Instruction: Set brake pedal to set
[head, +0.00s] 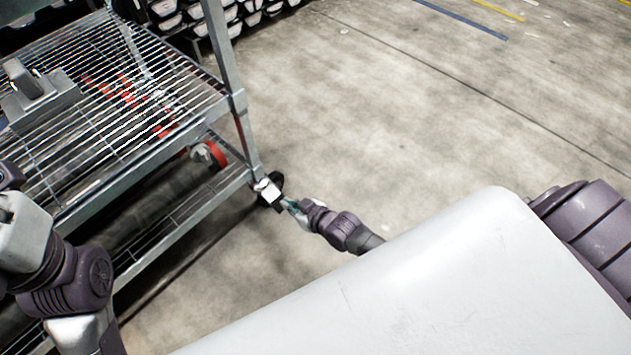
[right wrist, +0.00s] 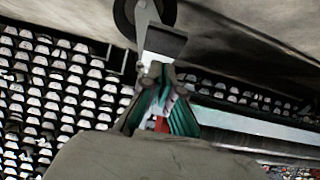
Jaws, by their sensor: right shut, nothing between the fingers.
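The brake pedal (head: 266,187) is a small pale metal tab at the caster wheel (head: 278,181) under the near corner of the wire-shelf cart. My right gripper (head: 286,204) is at the pedal, with its fingers shut and nothing between them. In the right wrist view the dark caster wheel (right wrist: 147,12) and its metal bracket (right wrist: 165,43) lie just beyond the teal-sided fingers (right wrist: 160,78). The fingertips overlap the bracket's near end; I cannot tell whether they touch. My left arm shows at the left edge of the head view, but its gripper is not visible.
The cart's post (head: 240,125) and lower shelf edge (head: 190,232) stand close beside my right gripper. Orange-red parts (head: 208,153) sit in the lower shelf. Racks of white-ended cores (head: 225,14) stand behind. The concrete floor (head: 400,110) to the right is clear.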

